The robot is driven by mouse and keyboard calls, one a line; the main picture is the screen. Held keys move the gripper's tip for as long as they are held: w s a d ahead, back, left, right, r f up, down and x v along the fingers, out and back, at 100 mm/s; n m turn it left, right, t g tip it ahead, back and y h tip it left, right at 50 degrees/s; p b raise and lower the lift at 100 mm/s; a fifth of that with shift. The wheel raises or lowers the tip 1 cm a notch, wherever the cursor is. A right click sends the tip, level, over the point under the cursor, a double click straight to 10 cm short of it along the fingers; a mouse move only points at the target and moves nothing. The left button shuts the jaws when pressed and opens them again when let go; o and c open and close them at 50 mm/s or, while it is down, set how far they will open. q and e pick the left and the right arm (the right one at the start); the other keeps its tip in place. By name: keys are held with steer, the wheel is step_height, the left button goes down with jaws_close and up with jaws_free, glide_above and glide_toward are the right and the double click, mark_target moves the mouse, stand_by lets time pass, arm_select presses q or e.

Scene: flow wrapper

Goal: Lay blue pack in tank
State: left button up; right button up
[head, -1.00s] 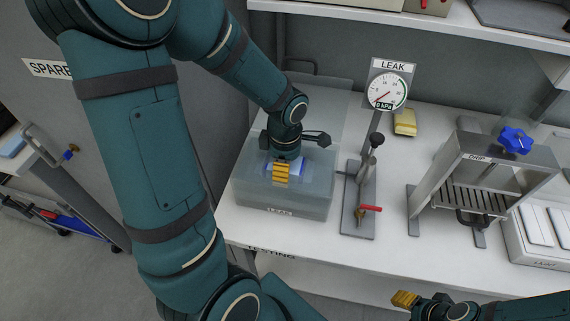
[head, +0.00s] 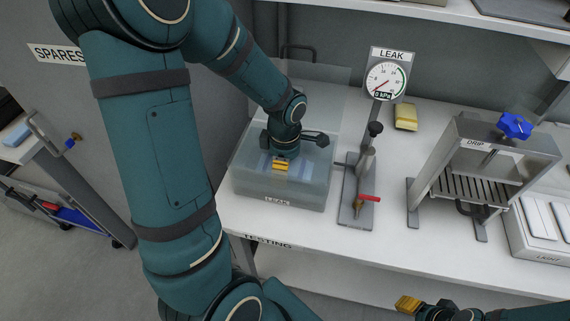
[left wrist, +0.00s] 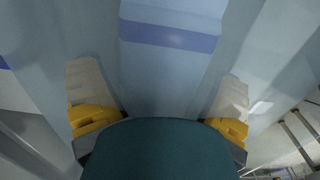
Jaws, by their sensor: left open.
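The clear tank (head: 250,188), marked LEAK, stands on the left of the white bench. My left gripper (head: 280,168) points down inside the tank, its yellow fingers partly seen through the wall. In the left wrist view its two fingers (left wrist: 158,105) are spread wide. A pale blue pack with a darker blue band (left wrist: 170,36) lies between and beyond them, with a gap at each side. In the head view the pack is mostly hidden by the gripper and tank wall. My right gripper (head: 407,304) is at the bottom edge, away from the tank; its finger gap is unclear.
The LEAK gauge stand (head: 362,190) with a red lever is close to the right of the tank. A yellow block (head: 406,117) lies behind it. The DRIP press (head: 487,165) with a blue knob stands farther right. The bench front (head: 330,240) is clear.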

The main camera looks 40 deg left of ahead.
arm_select(q)
step_height(320, 180, up, 12)
stand_by(0.6)
steer(key=shift+r, duration=0.1)
